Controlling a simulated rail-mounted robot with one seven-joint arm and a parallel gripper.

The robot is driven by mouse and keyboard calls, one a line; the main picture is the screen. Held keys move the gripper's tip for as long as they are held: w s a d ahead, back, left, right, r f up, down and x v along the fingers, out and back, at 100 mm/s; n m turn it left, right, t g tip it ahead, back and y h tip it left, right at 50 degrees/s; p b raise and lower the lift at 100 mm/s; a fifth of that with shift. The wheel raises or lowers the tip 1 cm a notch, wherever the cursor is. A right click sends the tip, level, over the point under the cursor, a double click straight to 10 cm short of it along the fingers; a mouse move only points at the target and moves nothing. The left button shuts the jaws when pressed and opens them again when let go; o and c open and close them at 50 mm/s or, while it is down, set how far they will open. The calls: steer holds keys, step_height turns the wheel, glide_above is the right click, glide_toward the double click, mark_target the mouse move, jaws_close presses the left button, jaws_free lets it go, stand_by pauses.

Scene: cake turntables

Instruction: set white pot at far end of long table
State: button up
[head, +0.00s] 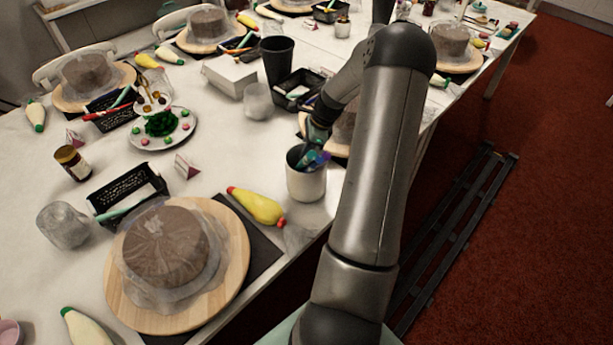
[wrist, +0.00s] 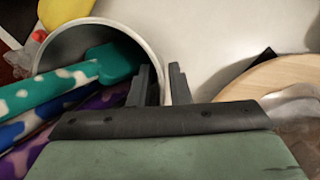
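The white pot (head: 306,182) is a pale cup-shaped holder near the right edge of the long white table (head: 232,150). It appears upright and holds several tools with teal, blue and purple patterned handles. My gripper (head: 317,132) is at the pot's top, partly hidden by my arm in the head view. In the wrist view the pot's round rim (wrist: 112,27) fills the upper left. My gripper's fingers (wrist: 162,78) are close together, one inside the pot and one outside, with the wall between them. Whether the base touches the table is unclear.
A cake on a wooden turntable (head: 235,270) stands at front left, with a yellow piping bag (head: 257,206) beside the pot. A black tumbler (head: 278,60), a clear cup (head: 258,101) and a black basket (head: 298,90) stand behind. The table's far part is crowded with cakes.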

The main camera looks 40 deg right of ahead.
jaws_close()
steer(key=shift+r, duration=0.1)
stand_by(1.2)
